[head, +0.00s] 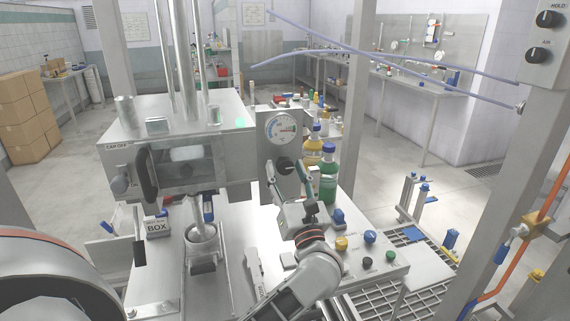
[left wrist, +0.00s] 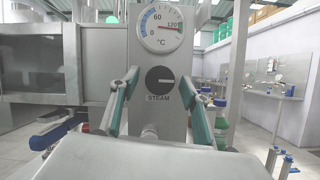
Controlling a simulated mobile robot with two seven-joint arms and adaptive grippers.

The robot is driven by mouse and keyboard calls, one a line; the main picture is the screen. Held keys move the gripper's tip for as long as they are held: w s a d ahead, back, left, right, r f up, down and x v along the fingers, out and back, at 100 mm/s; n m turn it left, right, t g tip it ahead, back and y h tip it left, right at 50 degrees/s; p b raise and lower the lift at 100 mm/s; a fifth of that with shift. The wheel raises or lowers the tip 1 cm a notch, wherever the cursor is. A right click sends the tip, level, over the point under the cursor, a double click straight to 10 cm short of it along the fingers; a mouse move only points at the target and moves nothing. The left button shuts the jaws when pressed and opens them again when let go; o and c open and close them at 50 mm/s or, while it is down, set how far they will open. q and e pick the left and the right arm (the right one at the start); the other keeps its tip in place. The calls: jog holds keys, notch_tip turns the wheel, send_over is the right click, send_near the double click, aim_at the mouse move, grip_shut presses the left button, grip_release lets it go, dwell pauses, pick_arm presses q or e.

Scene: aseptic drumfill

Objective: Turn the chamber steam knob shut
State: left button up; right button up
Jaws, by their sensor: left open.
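The chamber steam knob is a dark round knob (left wrist: 160,79) above the word STEAM on a grey metal panel; its pale mark lies about horizontal. In the head view the knob (head: 285,165) sits below a round dial. The dial (left wrist: 162,27) reads in °C, its needle near the 120 mark. My left gripper (head: 288,178) is open in front of the panel. In the left wrist view its two teal-padded fingers stand either side of the knob, with clear gaps; I cannot tell how far the tips are from the panel. My right gripper is not in view.
Green and amber bottles (head: 329,172) with blue caps stand just right of the panel. A steel chamber (head: 190,160) is to the left. A grey post (head: 515,150) rises at the right.

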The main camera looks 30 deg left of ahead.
pick_arm(q)
jog(key=shift+w+a+r, duration=0.25)
jog(key=shift+w+a, duration=0.15)
jog(key=shift+a, duration=0.05)
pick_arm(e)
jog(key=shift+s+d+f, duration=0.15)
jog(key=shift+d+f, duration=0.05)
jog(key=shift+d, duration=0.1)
pick_arm(q)
jog(key=c, duration=1.1)
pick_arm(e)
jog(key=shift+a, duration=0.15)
